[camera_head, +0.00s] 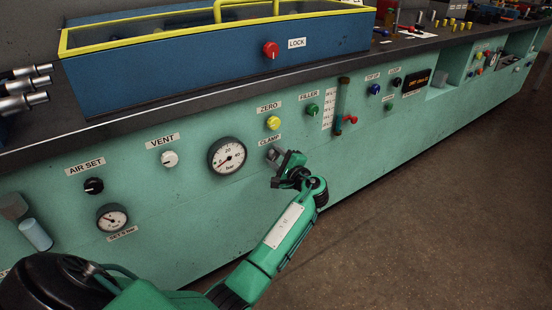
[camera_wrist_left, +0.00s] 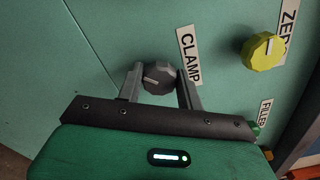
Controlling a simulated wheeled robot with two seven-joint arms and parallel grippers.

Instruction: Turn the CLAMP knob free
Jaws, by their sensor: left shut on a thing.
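The CLAMP knob (camera_wrist_left: 158,77) is a dark grey round knob with a pale pointer line, beside its CLAMP label (camera_wrist_left: 189,58) in the left wrist view. My left gripper (camera_wrist_left: 158,84) is at the knob, with one finger on each side of it. It is shut on the knob. In the head view my left gripper (camera_head: 276,155) reaches the panel just below the CLAMP label (camera_head: 269,140) and hides the knob. My right gripper is not in view.
The yellow ZERO knob (camera_head: 273,123) is just above, and the large pressure gauge (camera_head: 227,156) is close on the left. The green FILLER knob (camera_head: 312,110) and a sight tube (camera_head: 341,105) are to the right. Open floor (camera_head: 430,180) lies in front of the panel.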

